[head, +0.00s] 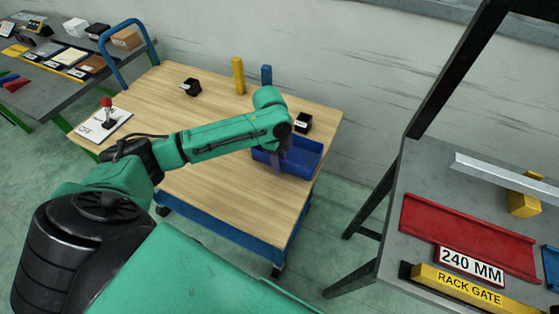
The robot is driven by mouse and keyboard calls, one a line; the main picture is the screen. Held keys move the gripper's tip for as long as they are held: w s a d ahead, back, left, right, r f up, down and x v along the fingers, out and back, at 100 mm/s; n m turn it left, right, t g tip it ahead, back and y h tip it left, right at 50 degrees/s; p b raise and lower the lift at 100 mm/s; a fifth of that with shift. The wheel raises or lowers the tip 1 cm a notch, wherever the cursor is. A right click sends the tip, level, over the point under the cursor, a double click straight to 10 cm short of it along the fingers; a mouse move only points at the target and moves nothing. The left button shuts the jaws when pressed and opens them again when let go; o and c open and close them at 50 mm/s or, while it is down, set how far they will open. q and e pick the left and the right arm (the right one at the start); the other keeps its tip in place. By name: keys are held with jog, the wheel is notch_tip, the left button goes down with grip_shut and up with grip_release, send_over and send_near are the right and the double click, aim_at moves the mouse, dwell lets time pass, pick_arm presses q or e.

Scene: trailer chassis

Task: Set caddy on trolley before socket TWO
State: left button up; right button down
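The trolley (215,190) has a pale wooden top, a blue frame and a blue handle at its far left. A blue open caddy (306,158) sits at the right edge of the trolley top. A small black block with a white label (303,122), perhaps a socket, stands just behind the caddy. A similar black labelled block (190,87) stands at the back left; neither label is readable. My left gripper (279,158) points down at the caddy's left part. Its fingertips are small and partly hidden, so its grip is unclear. My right gripper is not in view.
A yellow post (239,76) and a blue post (266,75) stand at the trolley's back edge. A card with a red-topped switch (106,115) lies at its left. A grey bench at right holds a red channel (467,238) and a yellow rack gate (475,289). The trolley's front middle is clear.

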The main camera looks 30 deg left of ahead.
pick_arm(q)
notch_tip(320, 180, up, 12)
jog(key=a, duration=0.1)
jog(key=shift+a+b, duration=0.2)
jog(key=shift+b, duration=0.25)
dwell(0.3)
